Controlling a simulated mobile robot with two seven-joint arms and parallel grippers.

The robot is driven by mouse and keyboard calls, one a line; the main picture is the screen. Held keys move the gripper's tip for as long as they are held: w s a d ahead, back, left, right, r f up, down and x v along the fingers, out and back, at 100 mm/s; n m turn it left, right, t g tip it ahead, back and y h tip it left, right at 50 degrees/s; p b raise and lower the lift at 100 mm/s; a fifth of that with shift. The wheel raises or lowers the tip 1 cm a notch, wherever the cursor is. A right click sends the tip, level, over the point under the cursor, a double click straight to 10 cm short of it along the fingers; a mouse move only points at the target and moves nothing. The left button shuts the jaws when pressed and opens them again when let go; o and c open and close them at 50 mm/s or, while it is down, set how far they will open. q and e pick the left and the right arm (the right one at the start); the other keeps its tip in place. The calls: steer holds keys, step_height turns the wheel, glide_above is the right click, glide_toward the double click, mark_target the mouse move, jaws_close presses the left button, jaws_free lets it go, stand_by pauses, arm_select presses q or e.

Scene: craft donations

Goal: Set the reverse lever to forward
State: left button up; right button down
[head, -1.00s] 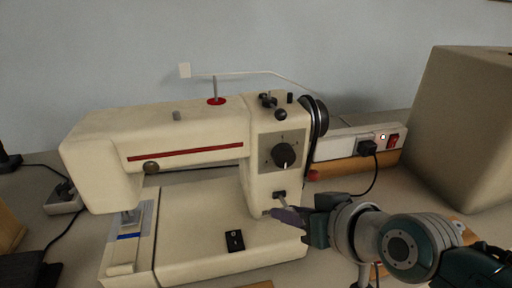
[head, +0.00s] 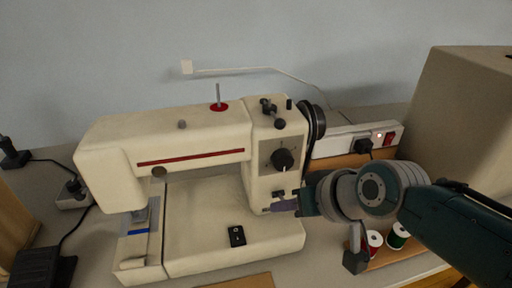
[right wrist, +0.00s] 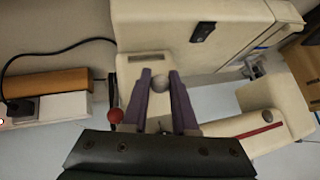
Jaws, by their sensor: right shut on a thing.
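The cream sewing machine (head: 205,218) stands on the table. Its reverse lever slot (head: 278,194) is low on the right pillar, below the black dial (head: 282,159). My right gripper (head: 270,208) reaches in from the right, its purple fingers against the front of the pillar there. The lever's shaft and exact setting are mostly hidden by the fingers. My left gripper is not in view.
A power strip (head: 335,146) with a red switch lies behind the machine. Red and green thread spools (head: 398,236) stand under my right arm. A large beige box (head: 460,120) is at the right. A black pedal (head: 42,268) is at the lower left.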

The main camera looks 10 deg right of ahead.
steer(key=c, duration=0.7)
jaws_free()
steer(key=shift+r, duration=0.1)
steer(key=shift+s+d+r+p, duration=0.1)
steer(key=shift+s+r+p, duration=0.1)
steer(key=shift+r+p, duration=0.1)
steer(key=p+v, duration=0.4)
steer(key=v, duration=0.5)
steer(key=shift+s, duration=0.15)
